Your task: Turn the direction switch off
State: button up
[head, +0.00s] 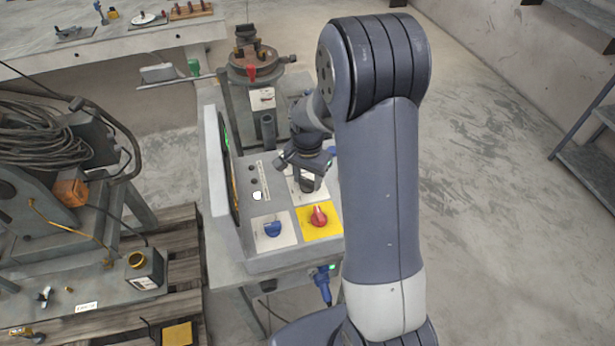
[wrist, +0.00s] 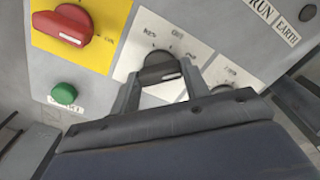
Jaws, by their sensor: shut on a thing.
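The direction switch is a black rotary knob (wrist: 158,67) on a white label plate. In the wrist view its pale pointer mark lies toward the lower right, while the small lettering lies above the knob and is too blurred to read surely. My gripper (wrist: 160,82) has one finger on each side of the knob and is shut on it. In the head view my gripper (head: 308,168) is at the sloped control panel, just behind the red knob. There, the black knob is largely hidden by my gripper.
A red rotary knob (head: 319,216) on a yellow plate and a blue knob (head: 272,229) sit close on the panel (head: 285,258). A green button (wrist: 64,94) is near the wrist. A machine (head: 262,65) stands behind the panel. Open floor (head: 480,190) lies right.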

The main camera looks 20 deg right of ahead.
aim_at(307, 180)
jog(key=shift+n, duration=0.3)
jog(key=n+b, duration=0.1)
jog(key=n, duration=0.2)
jog(key=shift+f+b, duration=0.1)
jog(key=shift+b, duration=0.2)
jog(key=n+b, duration=0.1)
jog(key=n, duration=0.4)
dwell(0.3)
jog(key=o, duration=1)
notch_tip(307, 180, up, 11)
jog(key=shift+b, duration=0.45)
